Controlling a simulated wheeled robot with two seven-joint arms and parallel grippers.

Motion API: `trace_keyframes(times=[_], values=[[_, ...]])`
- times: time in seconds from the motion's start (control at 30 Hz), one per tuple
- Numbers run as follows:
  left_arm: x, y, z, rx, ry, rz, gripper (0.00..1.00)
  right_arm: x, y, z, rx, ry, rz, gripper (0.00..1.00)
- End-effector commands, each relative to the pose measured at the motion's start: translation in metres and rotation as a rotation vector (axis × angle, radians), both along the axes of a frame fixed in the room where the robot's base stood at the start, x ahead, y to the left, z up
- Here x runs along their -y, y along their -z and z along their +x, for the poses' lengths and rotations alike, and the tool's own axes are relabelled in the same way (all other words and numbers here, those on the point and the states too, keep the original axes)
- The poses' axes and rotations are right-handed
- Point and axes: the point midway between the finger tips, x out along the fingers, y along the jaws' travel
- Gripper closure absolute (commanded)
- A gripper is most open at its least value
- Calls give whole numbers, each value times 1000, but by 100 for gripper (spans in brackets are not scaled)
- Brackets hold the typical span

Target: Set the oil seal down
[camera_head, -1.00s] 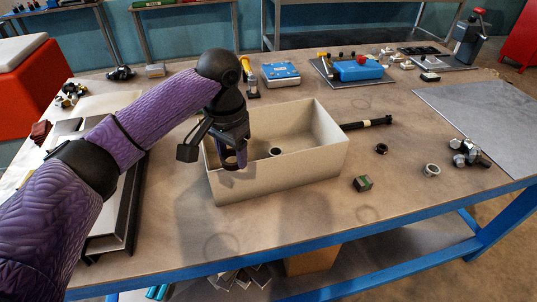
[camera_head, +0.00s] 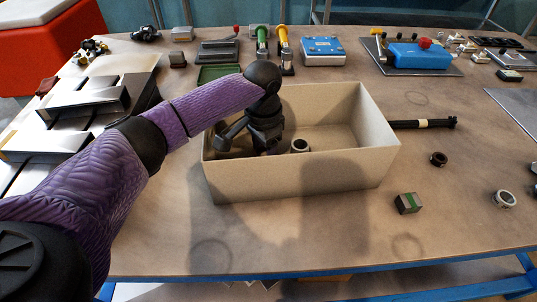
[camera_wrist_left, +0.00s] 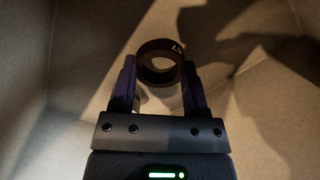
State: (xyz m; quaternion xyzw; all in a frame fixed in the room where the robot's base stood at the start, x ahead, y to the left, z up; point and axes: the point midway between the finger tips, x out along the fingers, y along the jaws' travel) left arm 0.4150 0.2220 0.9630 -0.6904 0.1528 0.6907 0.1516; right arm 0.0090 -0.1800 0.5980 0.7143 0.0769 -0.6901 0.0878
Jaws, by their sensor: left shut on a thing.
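My left gripper (camera_head: 267,138) reaches down into the beige open bin (camera_head: 300,178), near its left end. The bin's front wall hides the fingertips in the head view. In the left wrist view the two purple fingers (camera_wrist_left: 159,80) are shut on the oil seal (camera_wrist_left: 157,46), a dark brown ring with pale marking on its rim. The seal is held inside the bin; I cannot tell whether it touches the floor. My right gripper is not in view.
A black rod (camera_head: 424,123) lies right of the bin. A dark ring (camera_head: 438,159), a metal ring (camera_head: 503,199) and a green-banded block (camera_head: 408,203) lie on the table. Tools and a blue scale (camera_head: 323,50) stand behind. The table in front of the bin is clear.

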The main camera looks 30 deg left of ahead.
Motion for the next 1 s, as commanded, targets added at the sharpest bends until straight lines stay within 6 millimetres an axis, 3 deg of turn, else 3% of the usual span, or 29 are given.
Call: trace_keyframes(times=[0.07,0.4,0.43,0.57,0.6,0.87,1.0], values=[[0,11,0,0,0,0,98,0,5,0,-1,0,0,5],[0,12,0,0,-1,0,98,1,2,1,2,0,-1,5],[0,13,0,1,-1,0,38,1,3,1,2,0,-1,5],[0,13,0,1,-1,0,10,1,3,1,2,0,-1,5],[0,13,0,1,-1,0,7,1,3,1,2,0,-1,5],[0,11,0,1,-1,0,7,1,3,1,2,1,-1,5],[0,-16,1,5,0,0,7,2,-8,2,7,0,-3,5]])
